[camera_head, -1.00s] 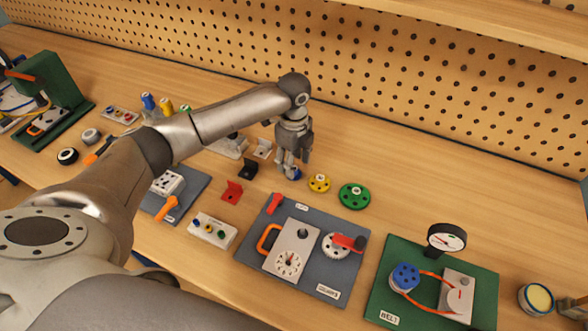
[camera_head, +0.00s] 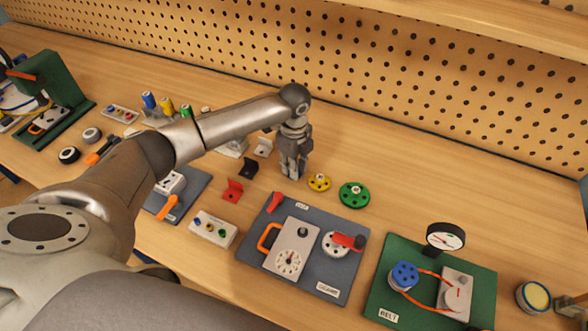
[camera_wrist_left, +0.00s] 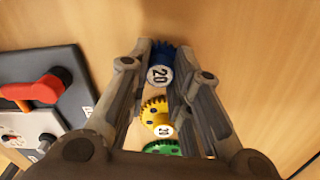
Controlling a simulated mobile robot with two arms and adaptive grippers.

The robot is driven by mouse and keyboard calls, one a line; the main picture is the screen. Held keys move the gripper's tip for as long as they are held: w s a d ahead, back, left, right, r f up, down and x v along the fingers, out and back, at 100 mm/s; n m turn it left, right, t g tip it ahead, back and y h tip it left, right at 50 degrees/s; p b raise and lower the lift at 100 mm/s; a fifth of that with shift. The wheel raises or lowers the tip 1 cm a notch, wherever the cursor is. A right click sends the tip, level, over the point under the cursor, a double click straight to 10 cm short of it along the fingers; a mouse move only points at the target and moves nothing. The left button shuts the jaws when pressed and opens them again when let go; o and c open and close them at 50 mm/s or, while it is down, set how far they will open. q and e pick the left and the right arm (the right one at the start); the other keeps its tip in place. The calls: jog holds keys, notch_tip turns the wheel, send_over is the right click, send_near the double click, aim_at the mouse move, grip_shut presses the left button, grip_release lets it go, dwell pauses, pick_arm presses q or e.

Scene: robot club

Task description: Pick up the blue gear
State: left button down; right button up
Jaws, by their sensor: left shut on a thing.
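The blue gear (camera_wrist_left: 160,62) sits between the two fingers of my left gripper (camera_wrist_left: 163,72) in the left wrist view. Its pale hub marked 20 faces the camera. In the head view my left gripper (camera_head: 291,172) points down at the tabletop, just left of the yellow gear (camera_head: 319,182), and its fingers hide the blue gear there. The left gripper is shut on the blue gear, at or very near the table surface. I cannot tell whether the gear is clear of the table. My right gripper is not in view.
A green gear (camera_head: 354,195) lies right of the yellow one. A grey gear board (camera_head: 330,270) with a red crank is in front. A green belt board (camera_head: 390,310) with a gauge stands front right. Black and red brackets (camera_head: 232,191) lie left. The table behind the gears is clear.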

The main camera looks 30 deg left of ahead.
pick_arm(q)
jog(key=shift+r, duration=0.1)
jog(key=shift+r+b, duration=0.45)
jog(key=shift+r, duration=0.2)
jog(key=s+d+r+b, duration=0.2)
jog(key=s+r, duration=0.9)
jog(key=s, duration=0.2)
jog(key=shift+s+r+b, duration=0.25)
jog(key=shift+s+b, duration=0.15)
